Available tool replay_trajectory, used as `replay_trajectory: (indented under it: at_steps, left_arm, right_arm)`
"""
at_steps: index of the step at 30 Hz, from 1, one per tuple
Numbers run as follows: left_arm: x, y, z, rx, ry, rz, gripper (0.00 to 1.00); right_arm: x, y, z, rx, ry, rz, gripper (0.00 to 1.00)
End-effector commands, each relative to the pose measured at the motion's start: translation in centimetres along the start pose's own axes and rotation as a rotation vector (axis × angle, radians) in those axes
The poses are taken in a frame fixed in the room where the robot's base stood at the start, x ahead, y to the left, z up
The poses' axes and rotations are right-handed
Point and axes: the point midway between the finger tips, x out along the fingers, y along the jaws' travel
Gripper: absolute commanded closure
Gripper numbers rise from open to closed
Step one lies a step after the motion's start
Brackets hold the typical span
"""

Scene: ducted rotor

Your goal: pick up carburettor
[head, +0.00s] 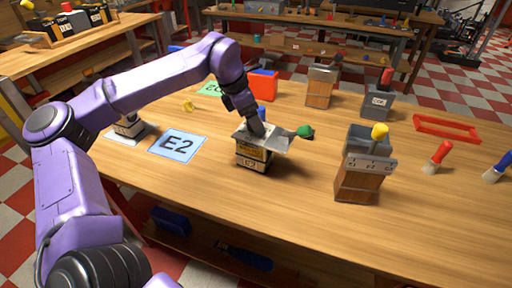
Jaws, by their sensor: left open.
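My left gripper (257,132) reaches down over a small labelled box (252,157) near the middle of the wooden table. A flat grey metal piece (275,142) lies across the box top, around the fingertips. It may be the carburettor, but I cannot tell for sure. The fingers are open; the gripper's dark body hides part of the grey piece, and I cannot tell whether they touch it. My right gripper is not in view.
A blue E2 card (178,144) lies left of the box, a green lump (305,131) to its right. A wooden-sided holder (358,180) with a yellow-topped item stands at right. Red brush (437,157) and red frame (446,128) lie further right. The front table is clear.

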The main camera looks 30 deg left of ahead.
Motion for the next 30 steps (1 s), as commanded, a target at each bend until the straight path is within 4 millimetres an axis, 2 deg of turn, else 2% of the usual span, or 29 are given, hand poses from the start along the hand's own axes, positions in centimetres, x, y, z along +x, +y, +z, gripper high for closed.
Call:
replay_trajectory:
  at_steps: [1, 6, 8, 20, 30]
  left_arm:
    - [0.0, 0.0, 0.0, 0.000, 0.000, 0.000, 0.26]
    - [0.0, 0.0, 0.0, 0.000, 0.000, 0.000, 0.82]
    - [0.0, 0.0, 0.0, 0.000, 0.000, 0.000, 1.00]
    - [-0.4, 0.0, 0.2, 0.001, -0.001, 0.002, 1.00]
    - [-3.3, -0.2, 1.4, 0.002, -0.003, 0.003, 1.00]
  right_arm:
    - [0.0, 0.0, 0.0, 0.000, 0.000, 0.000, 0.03]
    - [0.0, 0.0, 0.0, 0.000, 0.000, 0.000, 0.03]
    - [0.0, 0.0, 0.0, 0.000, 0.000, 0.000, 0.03]
    - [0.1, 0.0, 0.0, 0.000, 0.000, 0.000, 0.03]
    - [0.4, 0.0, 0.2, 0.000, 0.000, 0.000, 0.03]
